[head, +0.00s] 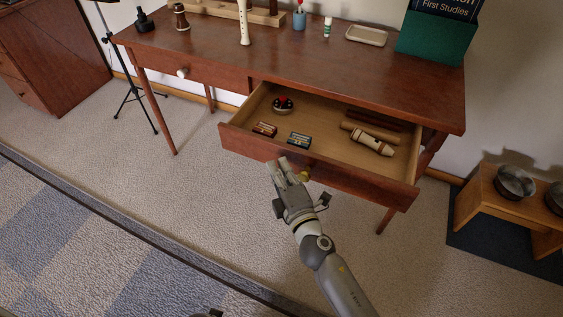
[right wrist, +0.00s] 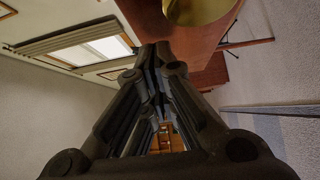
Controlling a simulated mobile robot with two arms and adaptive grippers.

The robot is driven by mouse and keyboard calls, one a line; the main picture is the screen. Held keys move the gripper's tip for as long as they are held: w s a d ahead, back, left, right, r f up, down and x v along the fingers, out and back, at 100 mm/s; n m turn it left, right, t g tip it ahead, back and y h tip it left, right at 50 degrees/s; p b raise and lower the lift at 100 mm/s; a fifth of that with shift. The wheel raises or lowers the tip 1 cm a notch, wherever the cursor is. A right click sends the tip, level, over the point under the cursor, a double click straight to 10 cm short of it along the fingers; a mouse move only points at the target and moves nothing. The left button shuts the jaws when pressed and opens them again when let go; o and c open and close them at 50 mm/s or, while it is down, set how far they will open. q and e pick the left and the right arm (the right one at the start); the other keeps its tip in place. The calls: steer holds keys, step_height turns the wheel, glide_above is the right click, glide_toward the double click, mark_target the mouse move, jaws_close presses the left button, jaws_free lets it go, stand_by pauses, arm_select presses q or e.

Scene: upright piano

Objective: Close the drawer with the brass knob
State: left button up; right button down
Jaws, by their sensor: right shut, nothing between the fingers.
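The drawer (head: 243,146) on the right side of the wooden desk is pulled well out. Its round brass knob (head: 304,175) is on the middle of its front; it also shows large and close at the top of the right wrist view (right wrist: 198,10). My right gripper (head: 278,165) is shut and empty, in front of the drawer front and just left of the knob. I cannot tell whether its fingertips touch the wood. In the right wrist view the shut fingers (right wrist: 156,52) are beside the knob, against the reddish wood.
The drawer holds a tin (head: 283,106), two small boxes and wooden instrument pieces (head: 372,142), all lying low inside. A second drawer with a pale knob (head: 182,72) is shut. A low bench with metal bowls (head: 514,182) stands right. Carpet before the desk is clear.

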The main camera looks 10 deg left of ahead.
arm_select(q)
steer(key=shift+s+f, duration=0.1)
steer(key=shift+f, duration=0.05)
arm_select(e)
steer(key=shift+w+d, duration=0.2)
steer(key=shift+w, duration=0.5)
